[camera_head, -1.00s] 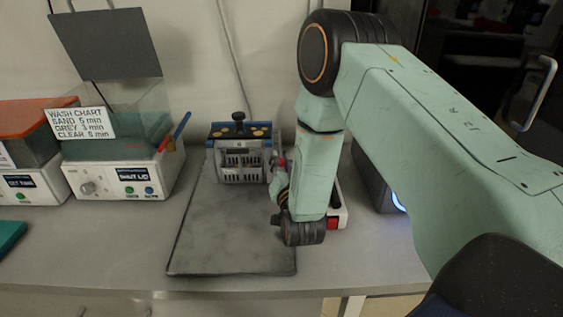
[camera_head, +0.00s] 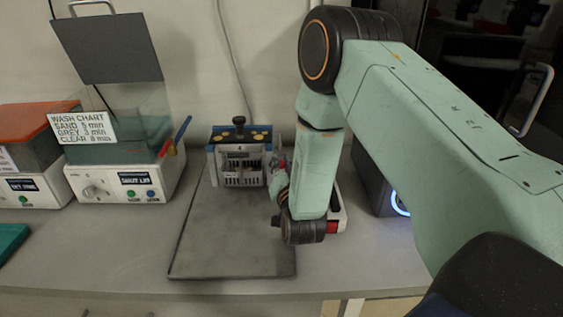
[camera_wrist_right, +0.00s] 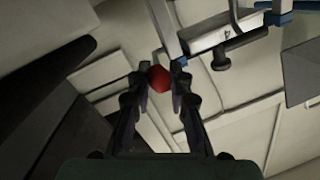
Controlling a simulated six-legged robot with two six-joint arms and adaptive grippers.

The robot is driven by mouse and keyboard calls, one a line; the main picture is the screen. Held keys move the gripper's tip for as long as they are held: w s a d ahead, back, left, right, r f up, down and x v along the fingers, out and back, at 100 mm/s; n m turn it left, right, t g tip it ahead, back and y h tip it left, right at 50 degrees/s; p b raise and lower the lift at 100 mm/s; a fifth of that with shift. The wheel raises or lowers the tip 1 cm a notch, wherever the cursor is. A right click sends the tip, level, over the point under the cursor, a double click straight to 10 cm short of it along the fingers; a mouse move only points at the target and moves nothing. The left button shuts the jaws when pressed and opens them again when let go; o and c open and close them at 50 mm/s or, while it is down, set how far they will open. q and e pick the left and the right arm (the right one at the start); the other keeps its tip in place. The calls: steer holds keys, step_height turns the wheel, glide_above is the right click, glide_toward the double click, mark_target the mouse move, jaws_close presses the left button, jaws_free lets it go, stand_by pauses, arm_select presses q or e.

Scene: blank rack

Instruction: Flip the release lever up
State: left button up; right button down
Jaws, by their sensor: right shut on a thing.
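The blank rack (camera_head: 241,160), a blue and grey slotted unit with gold round tops and a black knob, stands at the back of a grey mat. The release lever (camera_wrist_right: 163,28) shows in the right wrist view as a grey bar ending in a red ball knob (camera_wrist_right: 159,78). My right gripper (camera_wrist_right: 159,82) is shut on that red knob, one finger on each side. In the head view my right gripper (camera_head: 281,166) is at the rack's right side, and my wrist hides most of the lever. My left gripper is not in view.
The grey mat (camera_head: 225,245) in front of the rack is bare. A white washing unit (camera_head: 125,183) with a raised lid stands to the left. A dark box with a lit blue ring (camera_head: 399,203) and a white and red item (camera_head: 337,222) are right of my wrist.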

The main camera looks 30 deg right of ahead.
mark_target(281, 157)
steer(key=shift+w+d+r+m+g+y+p, duration=0.1)
steer(key=shift+r+g+y+p, duration=0.25)
steer(key=shift+r+g+p, duration=1.05)
steer(key=shift+w+d+r+m+g+y+p, duration=0.25)
steer(key=shift+r+p, duration=0.4)
steer(key=shift+p, duration=1.65)
steer(key=shift+a+r+n+g+y+p, duration=0.15)
steer(key=shift+r+g+y+p, duration=0.35)
steer(key=shift+r+p, duration=0.95)
steer(key=shift+w+d+p, duration=0.15)
steer(key=shift+w+p, duration=0.15)
steer(key=shift+p, duration=0.5)
steer(key=shift+w+d+r+p, duration=0.15)
steer(key=shift+w+r+p, duration=0.05)
steer(key=shift+r, duration=0.25)
steer(key=shift+w+d+r+p, duration=0.1)
steer(key=shift+w+r+p, duration=0.1)
steer(key=shift+r, duration=0.3)
steer(key=c, duration=1.6)
jaws_free()
steer(key=shift+c, duration=0.2)
steer(key=o, duration=0.4)
steer(key=shift+f, duration=0.25)
steer(key=shift+o, duration=0.2)
steer(key=shift+s, duration=0.1)
steer(key=v, duration=1.2)
